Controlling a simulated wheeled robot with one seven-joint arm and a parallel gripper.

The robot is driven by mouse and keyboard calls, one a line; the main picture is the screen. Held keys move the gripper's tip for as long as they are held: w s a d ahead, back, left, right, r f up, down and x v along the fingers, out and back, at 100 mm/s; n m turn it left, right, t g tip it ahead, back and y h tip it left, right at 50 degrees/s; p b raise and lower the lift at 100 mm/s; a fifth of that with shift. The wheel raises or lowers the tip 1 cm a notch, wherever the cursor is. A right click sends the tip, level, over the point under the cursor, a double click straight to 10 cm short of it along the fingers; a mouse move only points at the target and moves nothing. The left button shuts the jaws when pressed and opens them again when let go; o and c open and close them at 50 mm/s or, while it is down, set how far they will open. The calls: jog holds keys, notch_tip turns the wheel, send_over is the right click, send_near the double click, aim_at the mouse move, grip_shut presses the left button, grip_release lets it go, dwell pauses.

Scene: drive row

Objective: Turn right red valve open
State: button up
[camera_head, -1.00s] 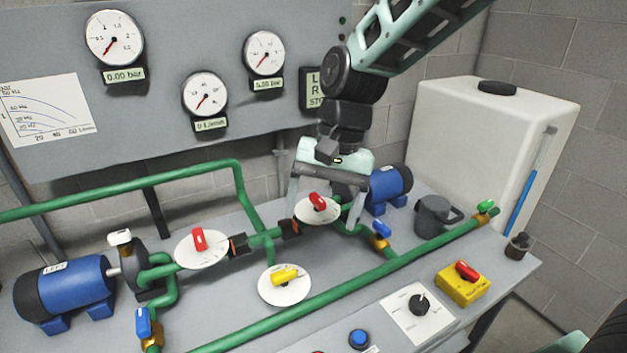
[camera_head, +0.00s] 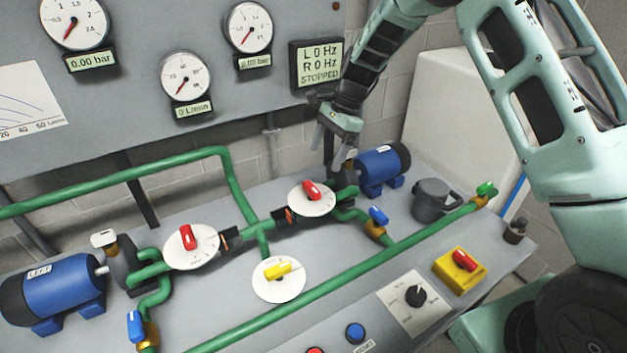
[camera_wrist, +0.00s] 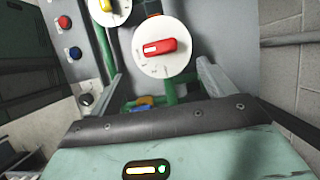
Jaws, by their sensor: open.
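The right red valve (camera_head: 312,191) is a red handle on a round white dial plate (camera_head: 313,205), set on the green piping right of centre. In the wrist view the red handle (camera_wrist: 160,47) lies nearly level on its white dial, ahead of the fingers. My gripper (camera_head: 333,152) is open and empty, behind and slightly right of the valve in the head view. In the wrist view its two fingers (camera_wrist: 160,85) stand apart, with the dial beyond and between them. The fingers do not appear to touch the handle.
Another red valve (camera_head: 187,237) is on the left and a yellow valve (camera_head: 278,270) is in front. A blue motor (camera_head: 383,165) stands close right of my gripper. Gauges and a display (camera_head: 317,64) reading STOPPED hang on the panel behind. A grey jug (camera_head: 436,197) stands to the right.

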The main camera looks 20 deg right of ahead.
aim_at(313, 186)
jog(key=p+x, duration=0.1)
jog(key=x, duration=0.9)
jog(key=shift+p, duration=0.4)
jog(key=c, duration=1)
